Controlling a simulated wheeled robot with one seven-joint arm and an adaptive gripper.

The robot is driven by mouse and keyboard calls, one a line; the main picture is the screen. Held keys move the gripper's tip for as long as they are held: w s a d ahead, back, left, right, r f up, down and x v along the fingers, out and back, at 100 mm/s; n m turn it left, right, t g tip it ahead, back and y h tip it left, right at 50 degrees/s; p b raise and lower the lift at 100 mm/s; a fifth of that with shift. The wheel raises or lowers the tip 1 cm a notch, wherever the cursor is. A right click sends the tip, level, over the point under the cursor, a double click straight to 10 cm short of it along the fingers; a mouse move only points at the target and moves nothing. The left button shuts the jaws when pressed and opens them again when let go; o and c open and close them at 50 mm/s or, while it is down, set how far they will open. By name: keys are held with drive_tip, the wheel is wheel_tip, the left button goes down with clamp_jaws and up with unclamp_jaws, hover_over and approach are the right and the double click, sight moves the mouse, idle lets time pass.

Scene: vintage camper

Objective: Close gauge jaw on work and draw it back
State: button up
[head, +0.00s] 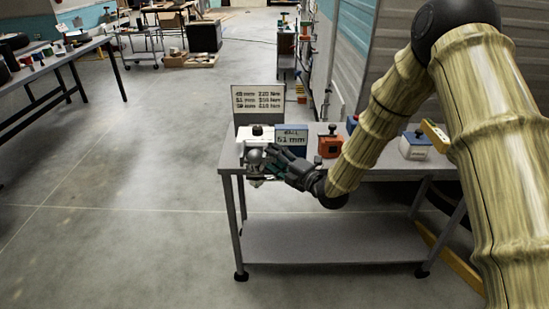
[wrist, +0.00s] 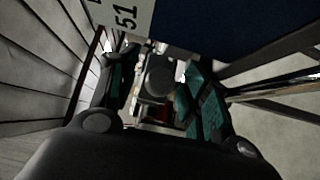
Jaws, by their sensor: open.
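A silver metal gauge fixture with a rounded grey part (head: 254,158) stands at the left front end of the grey bench. Its small parts and the jaw cannot be told apart clearly in the head view. My gripper (head: 275,160) reaches it from the right, with dark fingers beside the rounded part. In the wrist view my gripper (wrist: 155,95) is open, with green-padded fingers left and right of a round grey part (wrist: 158,82). Contact between fingers and this part cannot be told. A blue block with a white "51 mm" label (head: 291,138) stands just behind.
An orange box (head: 329,143) and a white-and-blue box (head: 414,147) sit further right. Open floor (head: 130,200) lies left of the bench.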

drive_tip(key=shift+w+a, duration=0.2)
drive_tip(key=shift+c, duration=0.5)
clamp_jaws()
drive_tip(key=d+b, duration=0.1)
drive_tip(key=d, duration=0.2)
drive_tip(key=shift+o, duration=0.5)
unclamp_jaws()
drive_tip(key=shift+d, duration=0.2)
drive_tip(key=shift+a, duration=0.15)
